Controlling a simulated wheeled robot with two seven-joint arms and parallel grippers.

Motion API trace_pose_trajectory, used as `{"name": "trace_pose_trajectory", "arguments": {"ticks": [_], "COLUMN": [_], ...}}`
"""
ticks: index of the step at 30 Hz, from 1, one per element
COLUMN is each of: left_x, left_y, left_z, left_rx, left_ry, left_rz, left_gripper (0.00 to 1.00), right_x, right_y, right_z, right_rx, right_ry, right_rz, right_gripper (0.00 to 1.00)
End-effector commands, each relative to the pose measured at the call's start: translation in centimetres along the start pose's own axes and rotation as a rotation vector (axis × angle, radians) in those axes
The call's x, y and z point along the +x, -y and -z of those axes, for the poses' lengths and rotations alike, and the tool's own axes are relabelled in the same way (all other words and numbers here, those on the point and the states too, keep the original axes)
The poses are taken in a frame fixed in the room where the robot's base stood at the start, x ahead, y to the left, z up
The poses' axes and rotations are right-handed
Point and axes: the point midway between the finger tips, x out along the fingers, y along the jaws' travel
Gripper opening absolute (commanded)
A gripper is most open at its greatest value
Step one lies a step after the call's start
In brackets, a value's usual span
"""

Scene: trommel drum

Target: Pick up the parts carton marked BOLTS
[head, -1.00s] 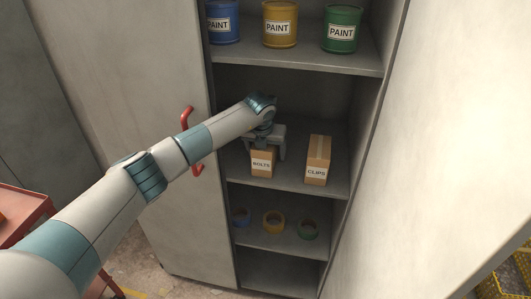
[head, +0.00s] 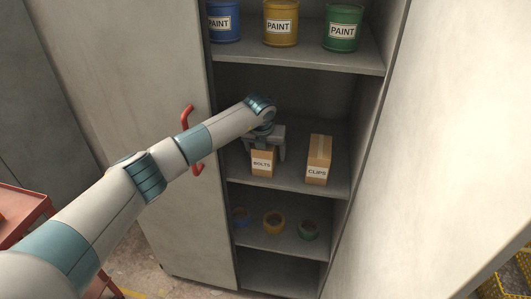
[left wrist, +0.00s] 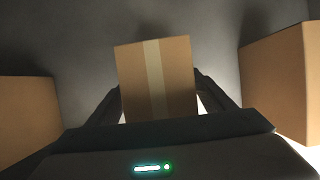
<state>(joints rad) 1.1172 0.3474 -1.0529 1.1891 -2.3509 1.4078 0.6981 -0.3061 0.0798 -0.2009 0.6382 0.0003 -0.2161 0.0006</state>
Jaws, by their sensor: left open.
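The carton marked BOLTS (head: 262,164) is a small brown box on the middle shelf of the open cabinet, its label facing out. My left gripper (head: 266,150) is over it with the fingers open, one on each side. In the left wrist view the carton (left wrist: 156,75), with a pale tape strip, stands between the two fingers (left wrist: 158,98). I cannot tell whether the fingers touch it. The gripper hides the carton's upper part in the head view. My right gripper is not in view.
A carton marked CLIPS (head: 318,160) stands to the right on the same shelf. Another brown carton (left wrist: 28,118) shows at left in the left wrist view. Paint cans (head: 280,24) stand above and tape rolls (head: 273,222) lie below. The cabinet door has a red handle (head: 187,118).

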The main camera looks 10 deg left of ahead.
Motion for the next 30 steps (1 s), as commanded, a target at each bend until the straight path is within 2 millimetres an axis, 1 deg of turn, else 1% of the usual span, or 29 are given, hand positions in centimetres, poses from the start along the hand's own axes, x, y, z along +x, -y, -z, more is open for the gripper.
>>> {"name": "trace_pose_trajectory", "arguments": {"ticks": [4,5,6,8,9,11,23,27,30], "left_x": [0.1,0.1,0.2,0.2,0.2,0.2,-0.1,-0.6,-1.8], "left_y": [0.0,0.0,0.0,0.0,0.0,0.0,0.0,0.0,0.0], "left_z": [0.1,0.1,0.1,0.1,0.1,0.1,-0.1,-0.3,-0.9], "left_rx": [0.000,0.000,0.000,0.000,0.000,0.000,0.000,0.000,0.000], "left_ry": [0.000,0.000,0.000,0.000,0.000,0.000,0.001,0.001,0.004], "left_rz": [0.000,0.000,0.000,0.000,0.000,0.000,0.000,0.001,0.001], "left_gripper": [0.75,0.68,0.58,0.44,0.34,0.20,0.20,0.20,0.20], "right_x": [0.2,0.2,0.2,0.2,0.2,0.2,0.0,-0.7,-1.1], "right_y": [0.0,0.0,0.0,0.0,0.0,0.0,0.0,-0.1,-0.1], "right_z": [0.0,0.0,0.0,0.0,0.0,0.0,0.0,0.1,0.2], "right_rx": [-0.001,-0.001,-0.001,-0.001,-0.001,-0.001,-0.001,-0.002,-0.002], "right_ry": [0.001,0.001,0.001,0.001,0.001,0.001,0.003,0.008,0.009], "right_rz": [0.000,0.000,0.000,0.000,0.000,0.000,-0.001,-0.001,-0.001], "right_gripper": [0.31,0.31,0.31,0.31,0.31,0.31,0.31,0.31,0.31]}}
